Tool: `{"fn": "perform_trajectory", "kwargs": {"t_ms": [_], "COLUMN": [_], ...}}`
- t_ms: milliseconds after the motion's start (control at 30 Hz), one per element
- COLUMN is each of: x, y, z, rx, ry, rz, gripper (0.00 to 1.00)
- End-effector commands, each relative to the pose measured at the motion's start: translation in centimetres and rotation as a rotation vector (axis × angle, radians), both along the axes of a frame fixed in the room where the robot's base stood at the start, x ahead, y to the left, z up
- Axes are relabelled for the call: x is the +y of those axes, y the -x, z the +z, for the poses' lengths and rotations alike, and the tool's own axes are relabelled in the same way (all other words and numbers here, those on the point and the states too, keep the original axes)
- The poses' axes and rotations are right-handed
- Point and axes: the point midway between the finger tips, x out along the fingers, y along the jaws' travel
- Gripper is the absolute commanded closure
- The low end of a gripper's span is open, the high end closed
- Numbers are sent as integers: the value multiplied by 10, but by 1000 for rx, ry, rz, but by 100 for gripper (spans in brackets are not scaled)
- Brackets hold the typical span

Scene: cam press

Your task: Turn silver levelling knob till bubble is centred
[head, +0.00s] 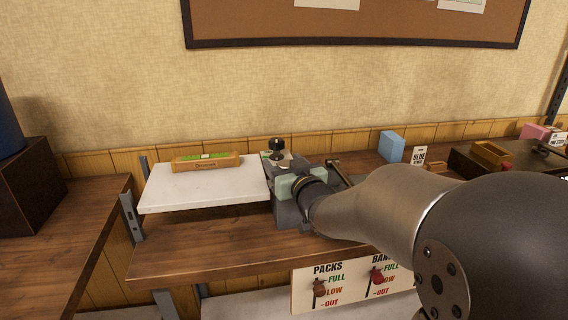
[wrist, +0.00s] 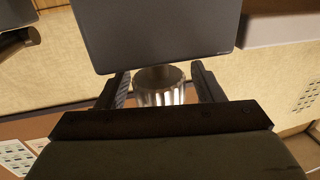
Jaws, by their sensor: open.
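The spirit level (head: 206,162), a wooden bar with a green vial, lies on a white plate (head: 190,190) in the head view. A pale spot shows near the middle of the vial; it is too small to tell the bubble's exact place. In the wrist view the silver ribbed knob (wrist: 163,96) sits under a dark grey panel. My gripper (wrist: 160,82) is open, with one dark finger on each side of the knob and small gaps visible. In the head view my arm hides the knob.
A black knob (head: 277,146) stands at the plate's back right corner. A blue box (head: 391,147) and a dark tray (head: 480,162) are farther right. A sign with small levers (head: 345,284) hangs on the front below the wooden shelf (head: 190,253).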

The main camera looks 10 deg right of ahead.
Motion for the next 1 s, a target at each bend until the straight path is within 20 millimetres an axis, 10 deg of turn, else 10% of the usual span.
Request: {"fn": "perform_trajectory", "kwargs": {"t_ms": [500,1000], "x": [-17,-20], "y": [96,113], "z": [1,0], "rx": [-3,0], "ry": [-1,0], "rz": [-2,0], "gripper": [39,39]}}
